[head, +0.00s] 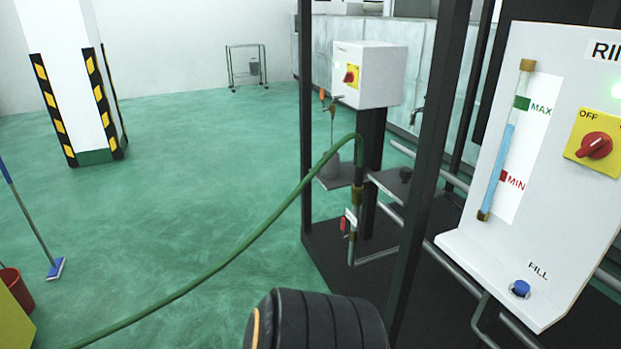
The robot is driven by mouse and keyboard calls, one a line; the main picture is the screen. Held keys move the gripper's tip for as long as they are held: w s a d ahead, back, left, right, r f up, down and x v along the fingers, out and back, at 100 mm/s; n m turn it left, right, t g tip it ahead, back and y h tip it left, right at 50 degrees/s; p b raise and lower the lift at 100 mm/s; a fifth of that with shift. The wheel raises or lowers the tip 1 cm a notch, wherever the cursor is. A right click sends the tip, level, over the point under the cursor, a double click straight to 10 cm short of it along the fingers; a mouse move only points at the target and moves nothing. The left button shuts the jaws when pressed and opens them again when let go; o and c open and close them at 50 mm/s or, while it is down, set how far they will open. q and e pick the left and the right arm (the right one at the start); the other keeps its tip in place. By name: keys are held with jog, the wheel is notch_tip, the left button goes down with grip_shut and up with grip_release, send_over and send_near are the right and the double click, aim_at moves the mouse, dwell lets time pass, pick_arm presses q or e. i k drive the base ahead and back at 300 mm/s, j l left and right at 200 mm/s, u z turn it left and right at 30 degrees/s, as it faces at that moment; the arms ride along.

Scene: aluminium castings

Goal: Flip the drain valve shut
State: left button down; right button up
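The lever looks to hang down beside the pipe. I cannot tell for sure that this is the drain valve. A second, orange lever (322,94) shows farther back beside the white switch box.
A green hose (240,248) runs from the pipe across the floor. A white panel (551,150) with level gauge, red OFF switch (594,147) and blue FILL knob (520,289) stands at right. A black post (428,150) stands right of the valve. The green floor at left is mostly clear.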

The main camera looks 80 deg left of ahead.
aim_at(343, 227)
jog(key=j+u, duration=0.15)
jog(key=u, duration=0.25)
jog(key=j+u, duration=0.15)
jog(key=u, duration=0.3)
jog(key=j+u, duration=0.15)
jog(key=u, duration=0.25)
jog(key=j+u, duration=0.1)
jog(key=u, duration=0.3)
jog(key=i+j+u, duration=0.1)
jog(key=u, duration=0.3)
jog(key=i+j, duration=0.85)
jog(key=k+j+u, duration=0.05)
jog(key=j, duration=0.05)
